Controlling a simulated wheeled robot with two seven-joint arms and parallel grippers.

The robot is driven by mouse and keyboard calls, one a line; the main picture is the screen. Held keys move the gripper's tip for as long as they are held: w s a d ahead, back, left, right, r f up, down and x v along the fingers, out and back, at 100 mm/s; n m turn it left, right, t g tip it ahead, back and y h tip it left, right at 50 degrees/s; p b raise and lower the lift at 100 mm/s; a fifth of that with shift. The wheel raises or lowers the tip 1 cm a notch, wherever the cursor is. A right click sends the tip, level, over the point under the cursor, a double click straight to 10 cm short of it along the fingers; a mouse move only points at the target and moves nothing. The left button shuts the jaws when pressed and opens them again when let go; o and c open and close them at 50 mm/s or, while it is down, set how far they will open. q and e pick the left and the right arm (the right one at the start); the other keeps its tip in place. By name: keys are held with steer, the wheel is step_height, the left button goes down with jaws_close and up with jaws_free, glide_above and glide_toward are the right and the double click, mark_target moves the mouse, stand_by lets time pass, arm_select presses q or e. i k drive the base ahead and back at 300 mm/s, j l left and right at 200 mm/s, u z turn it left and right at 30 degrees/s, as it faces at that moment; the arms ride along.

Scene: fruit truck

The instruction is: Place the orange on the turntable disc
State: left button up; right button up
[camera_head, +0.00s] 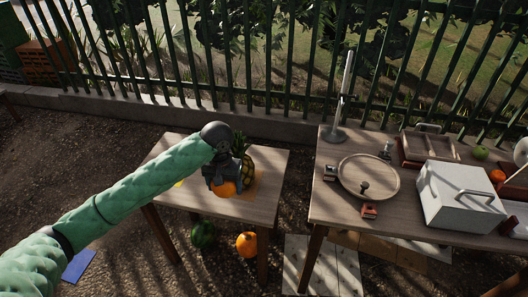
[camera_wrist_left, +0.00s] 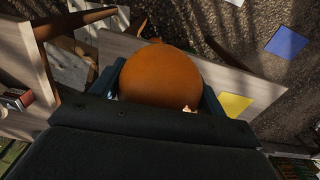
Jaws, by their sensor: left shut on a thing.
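My left gripper (camera_head: 224,186) is shut on the orange (camera_head: 226,189) and holds it over the small wooden table at the left. In the left wrist view the orange (camera_wrist_left: 172,78) fills the space between the two fingers. The turntable disc (camera_head: 352,184) is a round, rimmed wooden plate on the larger table to the right, with a small dark knob-like thing near its front. The gripper and orange are well to the left of the disc. My right gripper is not in view.
A pineapple (camera_head: 243,154) stands behind the gripper on the small table (camera_head: 271,165). A white box (camera_head: 457,198), a wooden tray (camera_head: 426,144) and a metal post (camera_head: 344,88) are on the larger table (camera_head: 332,208). A gap separates the tables. A watermelon (camera_head: 204,233) and a pumpkin (camera_head: 247,244) lie below.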

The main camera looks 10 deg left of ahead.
mark_target(373, 173)
steer(key=z, duration=1.2)
steer(key=k+j+z, duration=0.15)
steer(key=j, duration=0.25)
steer(key=k+j+z, duration=0.2)
steer(key=j, duration=0.2)
steer(key=k+j+z, duration=0.15)
steer(key=j, duration=0.2)
steer(key=k+j+z, duration=0.15)
steer(key=j, duration=0.2)
steer(key=k, duration=0.05)
